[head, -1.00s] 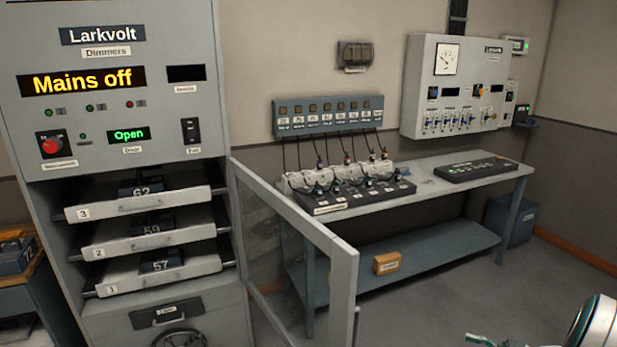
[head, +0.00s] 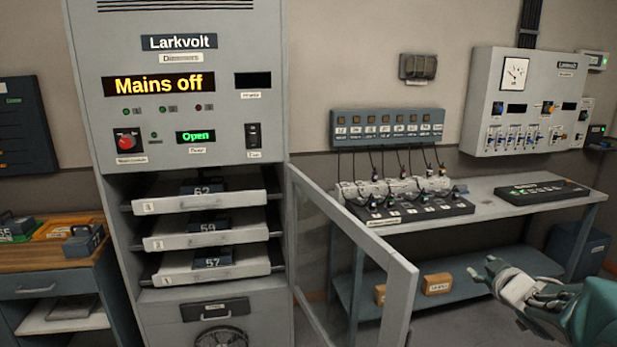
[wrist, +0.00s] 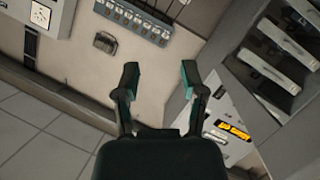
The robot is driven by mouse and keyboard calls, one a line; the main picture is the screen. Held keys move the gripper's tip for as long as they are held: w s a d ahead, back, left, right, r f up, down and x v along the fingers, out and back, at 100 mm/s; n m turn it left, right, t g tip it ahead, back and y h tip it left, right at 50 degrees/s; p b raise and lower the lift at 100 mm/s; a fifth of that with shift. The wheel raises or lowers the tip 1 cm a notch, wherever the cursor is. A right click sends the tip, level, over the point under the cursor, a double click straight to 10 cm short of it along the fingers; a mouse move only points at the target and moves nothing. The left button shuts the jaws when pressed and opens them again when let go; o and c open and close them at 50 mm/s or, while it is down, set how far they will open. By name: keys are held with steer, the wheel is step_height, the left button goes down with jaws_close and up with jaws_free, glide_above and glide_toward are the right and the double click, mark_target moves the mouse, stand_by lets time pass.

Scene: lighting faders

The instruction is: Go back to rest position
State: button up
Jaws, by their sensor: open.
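My gripper (wrist: 160,78) is open and empty in the wrist view, its two fingers apart with wall and floor behind them. In the head view my arm (head: 540,295) shows at the lower right, in front of the bench and clear of the furniture; the fingertips are hard to make out there. The Larkvolt dimmer cabinet (head: 110,60) stands left of centre, with its display reading "Mains off". Its glass-panelled door (head: 403,300) is swung open toward me. Trays marked 3, 2 and 1 hold dark modules labelled 62 (head: 207,187), 59 (head: 208,226) and 57 (head: 212,264).
A bench (head: 510,185) with plugged leads and a fader panel (head: 537,191) stands at the right, boxes on its lower shelf. A grey control box (head: 480,75) hangs above. A wooden-topped side table (head: 45,258) with dark modules is at the left. The open door juts into the floor space.

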steer(key=s+a+r+m+g+h, duration=0.3)
steer(key=s+a+r+m+h, duration=0.1)
steer(key=s+a, duration=0.4)
steer(key=s+a+f+g+y, duration=0.2)
steer(key=s+a+f+g, duration=0.1)
steer(key=s+a, duration=0.4)
steer(key=s+a+f+m+g+y, duration=0.1)
steer(key=s+a+f+g+y, duration=0.2)
steer(key=s+a, duration=0.5)
steer(key=s, duration=0.5)
steer(key=shift+s+a+m, duration=0.15)
steer(key=shift+a+m, duration=0.15)
